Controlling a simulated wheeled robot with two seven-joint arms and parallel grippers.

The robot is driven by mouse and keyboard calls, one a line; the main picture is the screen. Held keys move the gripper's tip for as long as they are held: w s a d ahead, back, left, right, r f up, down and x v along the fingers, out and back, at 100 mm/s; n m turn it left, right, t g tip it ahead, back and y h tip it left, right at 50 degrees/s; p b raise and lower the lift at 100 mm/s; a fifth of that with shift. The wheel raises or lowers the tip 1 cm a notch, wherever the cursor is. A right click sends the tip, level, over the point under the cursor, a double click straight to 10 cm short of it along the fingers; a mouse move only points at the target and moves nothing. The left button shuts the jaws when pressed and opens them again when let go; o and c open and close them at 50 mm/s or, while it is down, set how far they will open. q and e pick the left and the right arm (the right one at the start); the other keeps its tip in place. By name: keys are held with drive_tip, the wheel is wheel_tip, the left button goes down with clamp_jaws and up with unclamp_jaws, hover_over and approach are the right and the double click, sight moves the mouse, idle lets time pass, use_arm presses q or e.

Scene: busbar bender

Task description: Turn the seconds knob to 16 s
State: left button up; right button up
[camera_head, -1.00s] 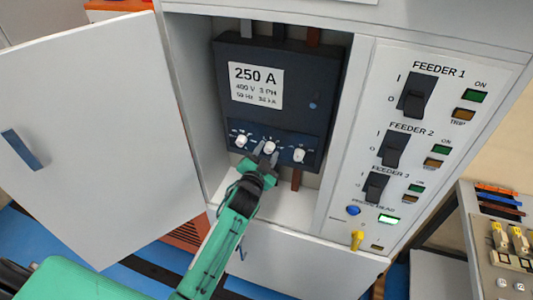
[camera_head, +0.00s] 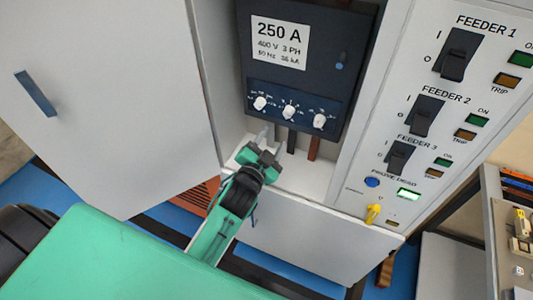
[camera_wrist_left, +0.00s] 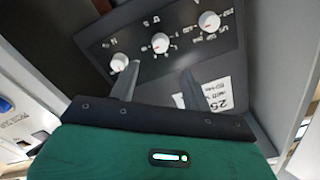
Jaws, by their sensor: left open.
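Three white knobs sit in a row on the dark blue strip of the 250 A breaker unit (camera_head: 297,72): a left one (camera_head: 260,103), a middle one (camera_head: 289,112) and a right one (camera_head: 320,120). Their scale print is too small to tell which counts seconds or what it reads. My left gripper (camera_head: 267,134) is open and empty, just below the strip, apart from the knobs. In the left wrist view the row appears turned around; the middle knob (camera_wrist_left: 160,43) lies ahead between the gripper's fingers (camera_wrist_left: 159,70). My right gripper is not in view.
The open cabinet door (camera_head: 110,100) stands at left. The feeder panel (camera_head: 385,205) at right carries black switches, a blue button (camera_head: 372,182) and a yellow key-like part (camera_head: 374,214).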

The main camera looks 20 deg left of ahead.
use_arm(q)
drive_tip(key=s, duration=0.3)
drive_tip(key=shift+s+b, duration=0.1)
drive_tip(key=shift+b, duration=0.2)
wheel_tip(320, 180, down, 20)
drive_tip(key=g, duration=0.4)
drive_tip(key=s+f+n+g, duration=0.15)
drive_tip(key=s+f, duration=0.25)
drive_tip(key=f, duration=0.4)
drive_tip(key=s+f+g, duration=0.2)
drive_tip(key=s+f, duration=0.1)
drive_tip(key=f, duration=0.4)
drive_tip(key=s+f+n+g, duration=0.15)
drive_tip(key=s+f, duration=0.25)
drive_tip(key=f, duration=0.4)
drive_tip(key=s+a+f+g, duration=0.2)
drive_tip(key=s+f, duration=0.5)
drive_tip(key=s, duration=0.4)
drive_tip(key=s+a+f+n+g, duration=0.1)
drive_tip(key=s+a+f+g, duration=0.1)
drive_tip(key=s+f, duration=0.5)
drive_tip(key=s+a+f+n+g, duration=0.1)
drive_tip(key=s+f+g, duration=0.3)
drive_tip(key=s, duration=1.1)
wheel_tip(320, 180, down, 3)
drive_tip(key=shift+s+a+f+y, duration=0.2)
drive_tip(key=shift+a+y, duration=0.1)
drive_tip(key=shift+a, duration=0.6)
